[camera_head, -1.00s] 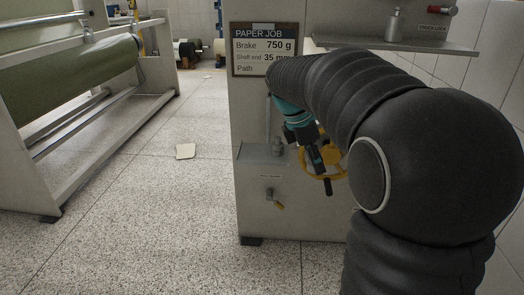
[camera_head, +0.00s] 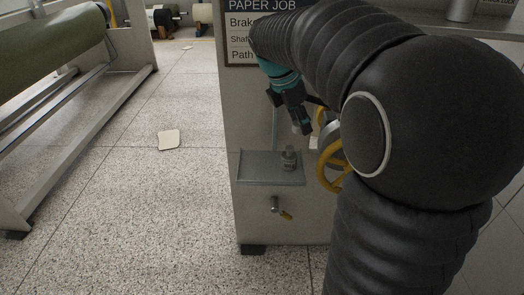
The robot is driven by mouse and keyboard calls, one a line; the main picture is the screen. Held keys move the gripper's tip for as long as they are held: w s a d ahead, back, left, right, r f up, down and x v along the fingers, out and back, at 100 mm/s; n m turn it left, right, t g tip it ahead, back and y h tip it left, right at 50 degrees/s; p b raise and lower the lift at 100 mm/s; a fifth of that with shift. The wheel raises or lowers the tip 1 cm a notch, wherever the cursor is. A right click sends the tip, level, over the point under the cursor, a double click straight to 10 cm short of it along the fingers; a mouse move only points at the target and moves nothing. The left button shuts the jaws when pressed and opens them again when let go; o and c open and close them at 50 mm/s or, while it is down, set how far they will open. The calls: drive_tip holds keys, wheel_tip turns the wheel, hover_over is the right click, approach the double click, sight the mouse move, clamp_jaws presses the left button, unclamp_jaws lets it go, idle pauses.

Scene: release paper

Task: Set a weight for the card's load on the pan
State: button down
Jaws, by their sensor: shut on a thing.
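The job card (camera_head: 240,42) on the machine's front shows "PAPER JOB", with its values hidden by my arm. My gripper (camera_head: 301,128) points down and is shut on a small grey metal piece (camera_head: 303,127), mostly hidden by the fingers. It hangs above a grey ledge (camera_head: 252,170) on the machine's front, apart from it. A small grey metal weight (camera_head: 288,158) stands upright on that ledge, below and a little left of my gripper. I cannot tell whether this ledge is the pan.
A yellow handwheel (camera_head: 328,172) is close to the right of the ledge, partly behind my arm. A small valve with a yellow lever (camera_head: 278,207) is below the ledge. A roll stand (camera_head: 90,120) is at left. A pale sheet (camera_head: 169,139) lies on the open floor.

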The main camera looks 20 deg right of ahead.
hover_over(258, 165)
drive_tip(key=a, duration=0.1)
wheel_tip(258, 165, down, 7)
drive_tip(key=shift+s+r+b, duration=0.1)
drive_tip(key=shift+b, duration=0.25)
drive_tip(key=shift+a+f, duration=0.1)
drive_tip(key=shift+f, duration=1.95)
drive_tip(key=shift+f+b, duration=0.1)
drive_tip(key=shift+b, duration=0.2)
drive_tip(key=c, duration=0.7)
unclamp_jaws()
drive_tip(key=p+v, duration=0.2)
drive_tip(key=v, duration=1)
drive_tip(key=s+d+f+m+t+y, duration=0.1)
drive_tip(key=s+m, duration=0.5)
drive_tip(key=s, duration=0.1)
drive_tip(key=s+d+f+m+t+y, duration=0.2)
drive_tip(key=s+m, duration=0.4)
drive_tip(key=s, duration=0.2)
drive_tip(key=s+d+f+m+t+y, duration=0.1)
drive_tip(key=s+d+m+t, duration=0.1)
drive_tip(key=s+m, duration=0.5)
drive_tip(key=shift+s+f+y, duration=0.3)
drive_tip(key=shift+s+f, duration=0.05)
drive_tip(key=shift+f, duration=0.05)
